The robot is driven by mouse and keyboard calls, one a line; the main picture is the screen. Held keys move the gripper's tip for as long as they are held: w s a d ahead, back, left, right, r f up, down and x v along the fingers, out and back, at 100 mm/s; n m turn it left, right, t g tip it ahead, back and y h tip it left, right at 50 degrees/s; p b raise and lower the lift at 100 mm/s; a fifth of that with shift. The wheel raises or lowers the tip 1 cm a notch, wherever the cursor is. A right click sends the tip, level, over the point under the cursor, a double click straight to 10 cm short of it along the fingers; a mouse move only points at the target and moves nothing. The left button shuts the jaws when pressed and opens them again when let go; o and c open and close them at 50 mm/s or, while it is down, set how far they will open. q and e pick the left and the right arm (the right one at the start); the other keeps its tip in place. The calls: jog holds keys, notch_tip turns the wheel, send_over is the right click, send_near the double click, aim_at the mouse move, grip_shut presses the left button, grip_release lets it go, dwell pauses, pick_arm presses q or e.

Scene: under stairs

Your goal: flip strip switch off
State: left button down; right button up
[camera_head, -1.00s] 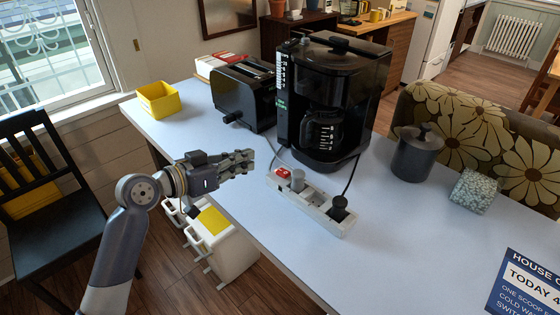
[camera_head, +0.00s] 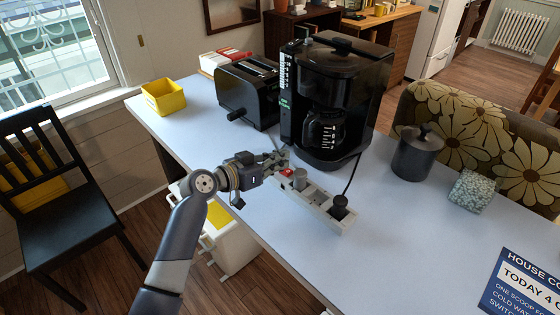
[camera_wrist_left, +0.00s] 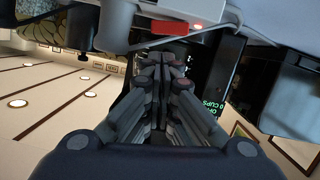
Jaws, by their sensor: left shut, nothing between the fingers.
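The pale grey power strip (camera_head: 318,201) lies on the table in front of the coffee maker. Its red switch (camera_head: 287,171) is at the far left end and is partly covered by my gripper. My left gripper (camera_head: 281,159) is shut and empty, with its fingertips at this end of the strip. In the left wrist view the shut fingers (camera_wrist_left: 160,64) point at the red switch (camera_wrist_left: 170,28), with a small red glow beside it. I cannot tell whether they touch. A grey plug (camera_head: 299,179) and a black plug (camera_head: 340,207) sit in the strip.
The black coffee maker (camera_head: 345,85) stands right behind the strip, with a toaster (camera_head: 246,92) to its left. Cords run by the strip. A dark canister (camera_head: 417,155) and a speckled box (camera_head: 472,190) stand to the right.

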pick_arm(q)
jog(key=shift+s+f, duration=0.1)
jog(key=shift+f, duration=0.55)
